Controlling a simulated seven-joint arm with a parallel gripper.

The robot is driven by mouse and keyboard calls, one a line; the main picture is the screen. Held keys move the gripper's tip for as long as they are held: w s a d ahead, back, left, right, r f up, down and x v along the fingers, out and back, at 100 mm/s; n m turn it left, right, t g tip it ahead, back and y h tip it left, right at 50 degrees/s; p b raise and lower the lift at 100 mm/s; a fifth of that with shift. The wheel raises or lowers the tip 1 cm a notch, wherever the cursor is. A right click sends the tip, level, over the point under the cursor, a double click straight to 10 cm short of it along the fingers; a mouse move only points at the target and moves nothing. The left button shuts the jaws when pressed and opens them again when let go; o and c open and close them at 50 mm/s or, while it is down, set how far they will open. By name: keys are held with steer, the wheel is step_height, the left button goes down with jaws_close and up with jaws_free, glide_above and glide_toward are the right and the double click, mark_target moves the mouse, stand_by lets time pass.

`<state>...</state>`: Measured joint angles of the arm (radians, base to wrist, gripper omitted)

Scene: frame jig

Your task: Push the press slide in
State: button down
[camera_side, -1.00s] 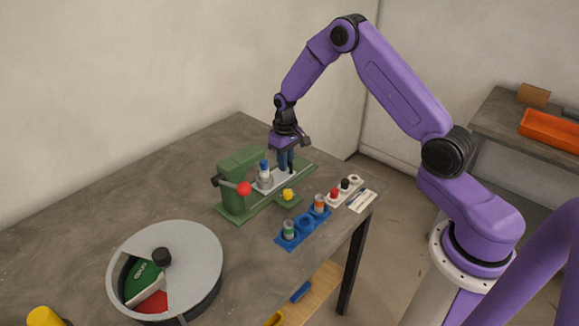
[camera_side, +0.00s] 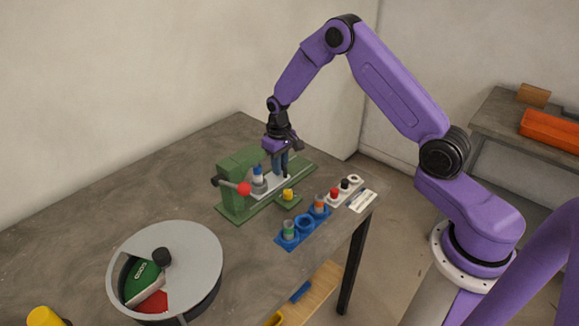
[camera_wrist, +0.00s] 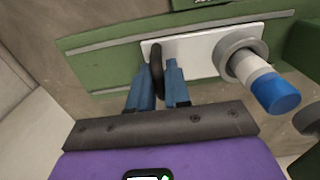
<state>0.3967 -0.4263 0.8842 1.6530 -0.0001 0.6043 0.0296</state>
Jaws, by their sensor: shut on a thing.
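The press slide (camera_side: 266,189) is a white plate on the green press base, running toward the green press body (camera_side: 238,170). It also shows in the wrist view (camera_wrist: 196,50). A grey ring on the slide (camera_wrist: 226,51) holds a white part with a blue cap (camera_wrist: 278,94), which also shows in the side view (camera_side: 257,171). My gripper (camera_side: 281,173) points down over the outer end of the slide. In the wrist view its blue fingers (camera_wrist: 163,88) are shut on the slide's dark upright handle (camera_wrist: 156,60).
A red-knobbed lever (camera_side: 244,188) sticks out from the press. A yellow button (camera_side: 288,194) sits beside the base. In front are a blue rack (camera_side: 304,224) and a white rack (camera_side: 344,188). A round grey turntable (camera_side: 190,250) stands at the front left.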

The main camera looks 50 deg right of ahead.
steer(key=shift+a, duration=0.55)
steer(key=c, duration=1.2)
jaws_free()
steer(key=shift+o, duration=0.2)
steer(key=shift+r, duration=0.1)
step_height(320, 180, up, 7)
